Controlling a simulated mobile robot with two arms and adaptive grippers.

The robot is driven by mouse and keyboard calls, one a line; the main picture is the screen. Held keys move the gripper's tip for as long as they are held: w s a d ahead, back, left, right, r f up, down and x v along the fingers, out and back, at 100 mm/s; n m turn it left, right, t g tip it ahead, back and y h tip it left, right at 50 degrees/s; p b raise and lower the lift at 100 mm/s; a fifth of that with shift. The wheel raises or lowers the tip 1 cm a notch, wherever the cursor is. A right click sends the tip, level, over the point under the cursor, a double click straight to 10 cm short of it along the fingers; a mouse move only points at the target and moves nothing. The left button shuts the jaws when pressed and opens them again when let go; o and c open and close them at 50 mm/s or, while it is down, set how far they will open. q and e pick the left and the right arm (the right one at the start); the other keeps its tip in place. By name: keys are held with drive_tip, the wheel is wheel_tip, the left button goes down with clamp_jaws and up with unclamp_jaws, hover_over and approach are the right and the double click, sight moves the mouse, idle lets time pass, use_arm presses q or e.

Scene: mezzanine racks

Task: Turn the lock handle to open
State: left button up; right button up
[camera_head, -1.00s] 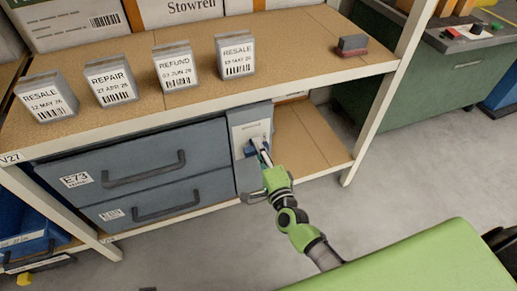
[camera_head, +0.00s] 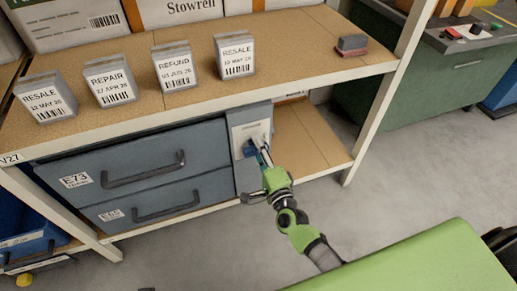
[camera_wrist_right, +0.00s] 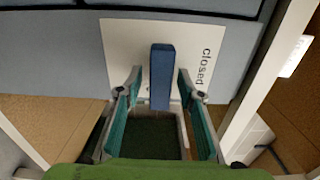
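The lock handle is a blue bar (camera_wrist_right: 161,77) on a white plate (camera_wrist_right: 120,50) with the word "closed" on it. In the head view the handle (camera_head: 249,150) sits on the pale lock panel to the right of the two grey drawers. My right gripper (camera_head: 262,156) reaches up to it from the lower right. In the right wrist view my right gripper (camera_wrist_right: 160,100) is open, its two teal-padded fingers on either side of the bar, with a visible gap on each side. I cannot tell how deep the bar sits between them. My left gripper is not in view.
Two grey drawers (camera_head: 135,160) with dark pull handles are left of the lock. A wooden shelf (camera_head: 307,135) lies open to the right, beside a white rack post (camera_head: 375,120). Several labelled boxes (camera_head: 234,58) stand on the worktop above. Clear floor (camera_head: 420,180) lies to the right.

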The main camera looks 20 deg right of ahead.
drive_tip(key=s, duration=1.2)
drive_tip(key=shift+d, duration=0.2)
